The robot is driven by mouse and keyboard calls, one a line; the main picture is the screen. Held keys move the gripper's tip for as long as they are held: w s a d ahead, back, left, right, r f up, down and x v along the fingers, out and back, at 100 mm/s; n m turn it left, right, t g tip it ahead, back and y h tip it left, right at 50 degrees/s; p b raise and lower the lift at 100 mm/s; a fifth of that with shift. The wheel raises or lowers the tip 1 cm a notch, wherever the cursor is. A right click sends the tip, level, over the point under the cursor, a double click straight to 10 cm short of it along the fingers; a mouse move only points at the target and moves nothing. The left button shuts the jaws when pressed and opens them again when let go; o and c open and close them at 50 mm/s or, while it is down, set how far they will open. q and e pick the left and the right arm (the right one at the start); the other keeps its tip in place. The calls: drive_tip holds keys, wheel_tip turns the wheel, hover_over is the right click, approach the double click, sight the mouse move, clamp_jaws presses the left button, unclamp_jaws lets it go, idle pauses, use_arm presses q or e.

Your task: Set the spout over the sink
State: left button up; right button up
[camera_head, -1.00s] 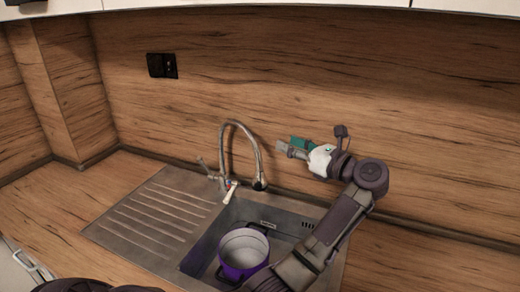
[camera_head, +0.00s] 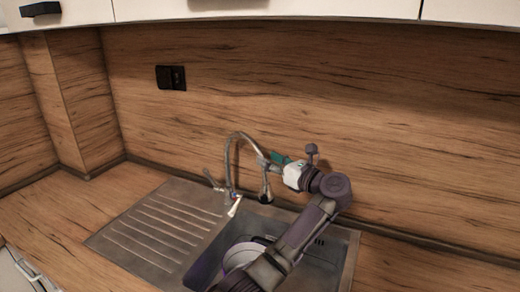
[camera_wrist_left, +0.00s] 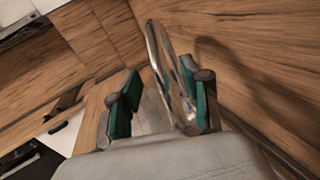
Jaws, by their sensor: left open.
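The chrome tap's arched spout (camera_head: 239,134) rises at the back of the sink (camera_head: 338,248) and curves to the right. Its dark-tipped end (camera_head: 265,193) hangs near the basin's rear edge. My left gripper (camera_head: 268,158) is open, with its fingertips at the descending side of the spout. In the left wrist view the spout (camera_wrist_left: 157,52) shows in front of and between the green finger pads, closer to the right finger. I cannot tell whether a finger touches it. The left gripper (camera_wrist_left: 158,98) holds nothing visibly. My right gripper is out of view.
The ribbed drainboard (camera_head: 165,225) to the left is clear. The wooden splashback (camera_head: 400,140) rises close behind the tap, with a black socket (camera_head: 171,77) on it. White cupboards (camera_head: 300,8) hang above.

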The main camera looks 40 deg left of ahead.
sight(260, 152)
use_arm(q)
drive_tip(key=shift+w+a+p, duration=0.15)
drive_tip(key=shift+a+p, duration=0.45)
drive_tip(key=shift+a, duration=1.6)
clamp_jaws()
